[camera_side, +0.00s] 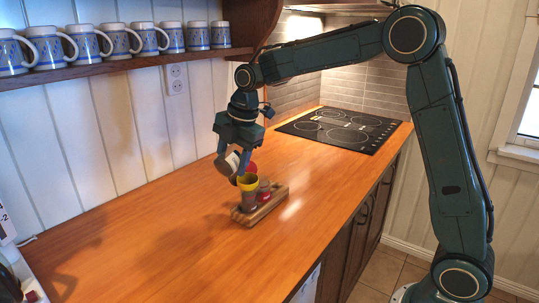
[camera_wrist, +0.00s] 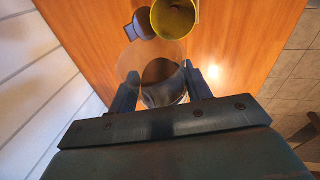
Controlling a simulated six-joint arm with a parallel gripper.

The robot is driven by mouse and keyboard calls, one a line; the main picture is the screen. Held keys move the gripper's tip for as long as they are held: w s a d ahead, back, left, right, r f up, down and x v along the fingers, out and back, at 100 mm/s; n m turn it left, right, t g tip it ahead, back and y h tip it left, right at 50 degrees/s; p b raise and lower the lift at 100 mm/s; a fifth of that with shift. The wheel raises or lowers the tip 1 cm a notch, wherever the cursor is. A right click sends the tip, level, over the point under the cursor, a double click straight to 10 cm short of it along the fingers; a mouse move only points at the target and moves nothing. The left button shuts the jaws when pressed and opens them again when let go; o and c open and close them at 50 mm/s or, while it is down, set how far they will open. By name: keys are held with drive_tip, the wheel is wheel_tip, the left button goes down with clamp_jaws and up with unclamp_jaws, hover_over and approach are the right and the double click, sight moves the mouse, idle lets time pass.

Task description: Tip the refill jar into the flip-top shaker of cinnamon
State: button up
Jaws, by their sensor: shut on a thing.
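My gripper (camera_side: 232,158) is shut on the refill jar (camera_side: 228,164), a clear jar held tilted above the counter. In the wrist view the jar (camera_wrist: 128,66) sits between both fingers, with dark brown contents inside. Just below and beside the jar stands an upright shaker with a yellow rim (camera_side: 248,184). Its round yellow mouth (camera_wrist: 174,17) looks open in the wrist view, beside a grey-purple lid-like piece (camera_wrist: 140,25). The jar's mouth is close to the yellow rim; I cannot tell whether they touch or whether powder is falling.
The yellow-rimmed shaker stands in a wooden tray (camera_side: 272,203) with a smaller red-marked container (camera_side: 264,189). A red piece (camera_side: 251,169) shows behind the jar. Mugs (camera_side: 150,38) line the wall shelf. A black cooktop (camera_side: 340,129) lies behind; the front counter is clear.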

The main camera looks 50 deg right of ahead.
drive_tip(key=shift+a+f, duration=0.1)
drive_tip(key=shift+a+f+h, duration=0.1)
drive_tip(key=shift+f+h, duration=0.2)
drive_tip(key=shift+h, duration=0.5)
drive_tip(key=shift+f+h, duration=0.3)
drive_tip(key=shift+h, duration=0.5)
drive_tip(key=shift+f+h, duration=0.1)
drive_tip(key=shift+h, duration=0.2)
drive_tip(key=shift+f+n, duration=0.1)
drive_tip(key=shift+n, duration=0.2)
drive_tip(key=shift+f+h, duration=0.4)
drive_tip(key=shift+h, duration=0.45)
drive_tip(key=shift+f+h, duration=0.35)
drive_tip(key=shift+h, duration=0.5)
drive_tip(key=shift+d, duration=0.2)
drive_tip(key=shift+f+h, duration=0.1)
drive_tip(key=shift+h, duration=0.3)
drive_tip(key=shift+d+f+n+h, duration=0.1)
drive_tip(key=shift+d+n+h, duration=0.15)
drive_tip(key=shift+h, duration=0.65)
drive_tip(key=shift+d+f+n+h, duration=0.1)
drive_tip(key=shift+d+n+h, duration=0.15)
drive_tip(key=shift+h, duration=0.65)
